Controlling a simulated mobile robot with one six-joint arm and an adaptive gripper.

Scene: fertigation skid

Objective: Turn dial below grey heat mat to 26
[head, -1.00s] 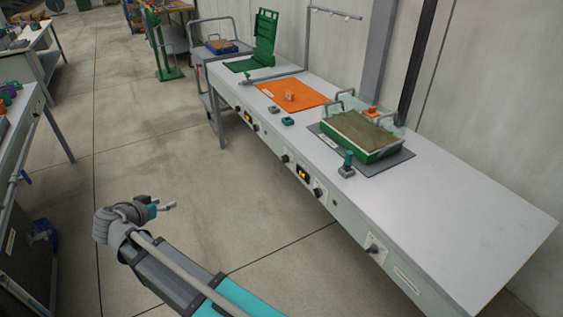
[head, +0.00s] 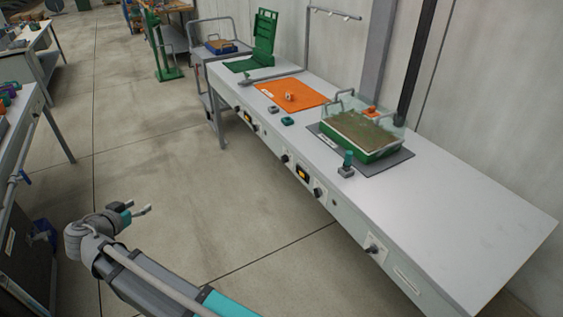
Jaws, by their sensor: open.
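The grey heat mat (head: 397,164) lies on the long bench and carries a green tray (head: 379,156) of soil under a clear cover. Below it, the bench's front panel has a dark dial (head: 318,193) beside a small lit display (head: 302,173). Another dark dial (head: 285,158) sits left of the display. The dial markings and display digits are too small to read. My gripper (head: 141,208) is open and empty, over the floor at lower left, well away from the bench and dials.
A further dial (head: 373,249) sits toward the bench's near end. An orange mat (head: 290,93) and a green folding stand (head: 265,40) are farther along. A trolley (head: 213,50) stands beyond. Another bench (head: 20,130) is at left. The floor between is clear.

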